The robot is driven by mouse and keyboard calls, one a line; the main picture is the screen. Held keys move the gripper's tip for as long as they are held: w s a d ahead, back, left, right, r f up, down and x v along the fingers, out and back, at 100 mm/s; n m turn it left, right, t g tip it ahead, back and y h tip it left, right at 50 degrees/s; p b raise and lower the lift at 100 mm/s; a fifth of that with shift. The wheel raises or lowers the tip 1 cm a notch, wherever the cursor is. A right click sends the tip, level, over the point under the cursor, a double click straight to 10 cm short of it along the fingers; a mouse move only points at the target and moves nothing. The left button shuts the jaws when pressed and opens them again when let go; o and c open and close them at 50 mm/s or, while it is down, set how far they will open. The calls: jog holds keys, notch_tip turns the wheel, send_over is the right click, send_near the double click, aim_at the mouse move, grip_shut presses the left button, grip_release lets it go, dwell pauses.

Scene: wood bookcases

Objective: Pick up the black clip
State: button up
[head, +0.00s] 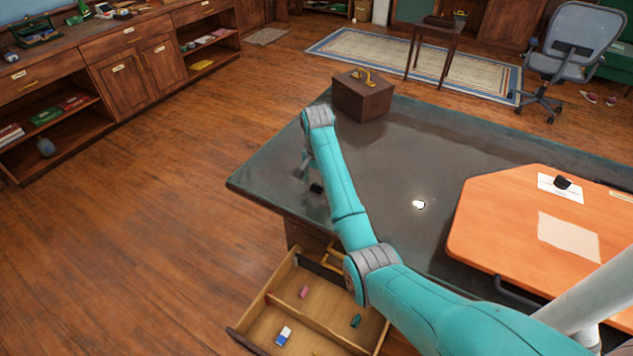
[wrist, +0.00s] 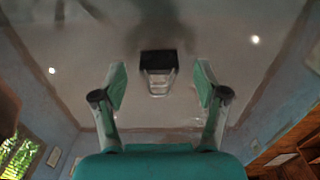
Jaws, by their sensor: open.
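A black clip with silvery wire handles (wrist: 158,66) lies on the glossy dark desk top. In the wrist view it is centred between my open fingers and beyond their tips, with nothing gripped. In the head view a small black thing (head: 317,188), seemingly this clip, lies near the desk's left edge. My gripper (wrist: 159,80) is open and empty, pointing down at the desk. In the head view my gripper (head: 302,168) is partly hidden by my arm, close to the clip. The gap between the fingertips and clip is hard to judge.
The dark desk (head: 400,160) carries a wooden box (head: 362,98) at the back and an orange board (head: 500,225) with papers and a small black item (head: 563,182) at right. An open drawer (head: 262,312) below holds several small items. The desk around the clip is clear.

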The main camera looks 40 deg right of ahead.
jog(key=shift+f, duration=0.75)
jog(key=c, duration=0.9)
jog(key=shift+r, duration=0.1)
